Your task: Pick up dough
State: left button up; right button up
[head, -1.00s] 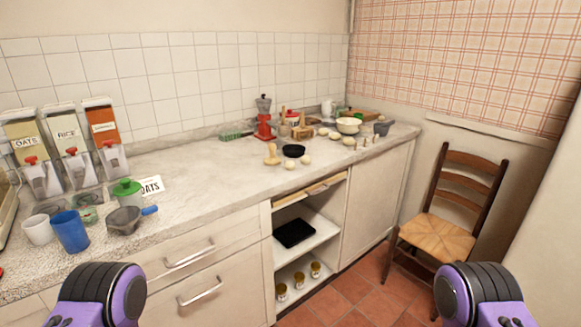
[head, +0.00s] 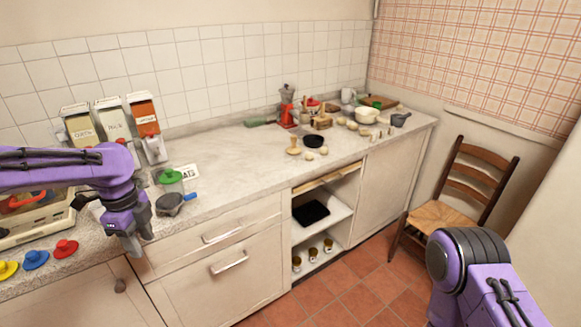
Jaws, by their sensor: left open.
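Several pale, rounded lumps that look like dough lie on the counter. Two of them, a front lump (head: 308,156) and one beside it (head: 323,150), are near a small black bowl (head: 313,141). More pale lumps (head: 363,132) lie farther back near a cream bowl. They are small in view, so I cannot be sure which are dough. My left gripper (head: 137,250) points down at the counter's front edge on the left, open and empty, well apart from the lumps. Only part of my right arm shows at the lower right; its gripper is out of view.
A green-lidded jar (head: 170,180) and a grey pot (head: 170,204) stand just right of my left arm. Dispensers (head: 112,120) stand by the wall. A red moka pot (head: 287,108) is at the back. The counter's middle is clear. A chair (head: 455,205) stands right.

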aim_at(310, 156)
jog(key=u, duration=0.45)
jog(key=k, duration=1.05)
jog(key=u, duration=0.6)
jog(key=i, duration=1.55)
jog(key=z, duration=0.6)
jog(key=i, duration=0.85)
jog(key=z, duration=1.5)
jog(key=i, duration=0.7)
jog(key=z, duration=0.7)
